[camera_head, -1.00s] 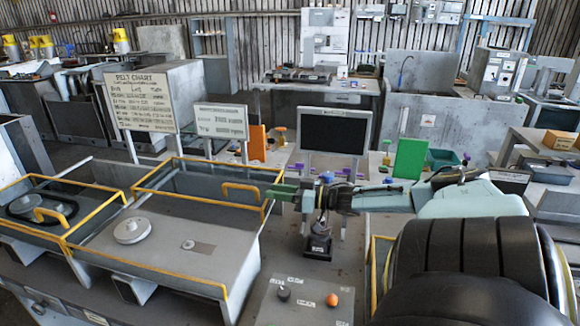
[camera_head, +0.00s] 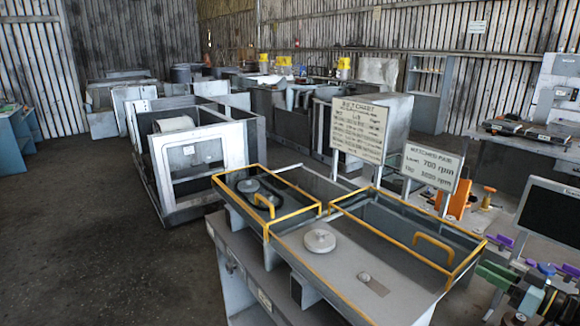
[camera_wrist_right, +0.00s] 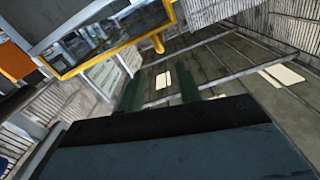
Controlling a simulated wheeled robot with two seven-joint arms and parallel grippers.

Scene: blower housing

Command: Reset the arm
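My right gripper (camera_head: 490,270) is at the lower right of the head view, just right of the yellow-railed bench. Its green fingers also show in the wrist view (camera_wrist_right: 162,92), standing apart with nothing between them. Most of the right arm lies outside the head view. My left gripper is in neither view.
The yellow-railed bench (camera_head: 345,292) carries round discs and a dark belt. A white-framed cabinet (camera_head: 188,160) stands left. The floor (camera_head: 85,230) at left is clear.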

